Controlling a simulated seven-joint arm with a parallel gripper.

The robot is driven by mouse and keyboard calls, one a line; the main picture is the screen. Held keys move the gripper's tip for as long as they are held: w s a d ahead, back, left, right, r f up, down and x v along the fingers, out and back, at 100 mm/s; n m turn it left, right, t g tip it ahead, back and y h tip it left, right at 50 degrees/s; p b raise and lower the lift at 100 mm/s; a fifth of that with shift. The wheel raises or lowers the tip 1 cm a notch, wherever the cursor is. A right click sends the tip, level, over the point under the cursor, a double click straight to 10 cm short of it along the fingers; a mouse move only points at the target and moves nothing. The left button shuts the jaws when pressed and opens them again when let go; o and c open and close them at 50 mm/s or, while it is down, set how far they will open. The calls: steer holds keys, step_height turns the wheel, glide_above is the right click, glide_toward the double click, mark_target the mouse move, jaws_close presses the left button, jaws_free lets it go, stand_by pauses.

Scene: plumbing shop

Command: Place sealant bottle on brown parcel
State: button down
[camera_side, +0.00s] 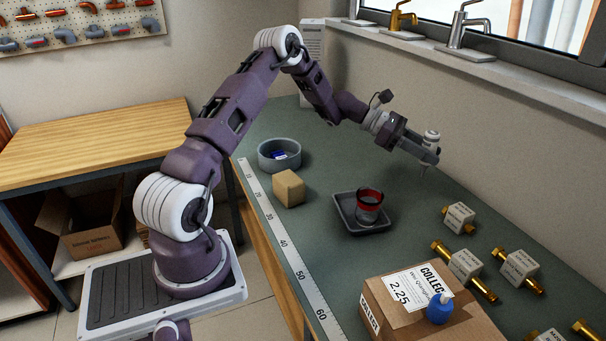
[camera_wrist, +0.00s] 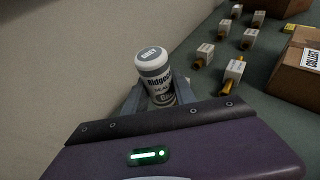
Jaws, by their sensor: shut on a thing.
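The sealant bottle is white and grey with a printed label. It shows in the side view (camera_side: 431,138) and in the wrist view (camera_wrist: 155,72). My gripper (camera_side: 427,153) is shut on it, with a finger on each side in the wrist view (camera_wrist: 161,93). It holds the bottle roughly upright at the far side of the bench, near the wall. The brown parcel (camera_side: 467,325) is at the near right of the side view, well apart from my gripper. It also shows at the right of the wrist view (camera_wrist: 288,78).
Several brass fittings with white tags (camera_side: 465,264) lie between wall and parcel. A dark tray (camera_side: 347,222) holds a red-rimmed cup (camera_side: 369,206). A wooden block (camera_side: 289,188) and grey bowl (camera_side: 279,163) are left.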

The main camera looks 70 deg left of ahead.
steer(key=s+d+f+m+g+h, duration=0.3)
steer(key=s+d+m+g, duration=0.7)
steer(key=s+g, duration=0.15)
steer(key=s+a+f+m+g+y, duration=0.25)
steer(key=s+m+g+y, duration=0.7)
steer(key=s, duration=0.65)
steer(key=s+a+r+m+y, duration=0.3)
steer(key=s+a+m+y, duration=0.4)
steer(key=a+m+y, duration=0.6)
steer(key=w+a+r+m+t+y, duration=0.4)
steer(key=a+r+m+t+y, duration=0.1)
steer(key=a+r+m+t, duration=0.5)
glide_above(288, 178)
steer(key=shift+g, duration=0.4)
step_height(288, 178, down, 9)
steer(key=shift+f, duration=0.2)
steer(key=shift+a+f, duration=0.1)
steer(key=shift+f, duration=0.2)
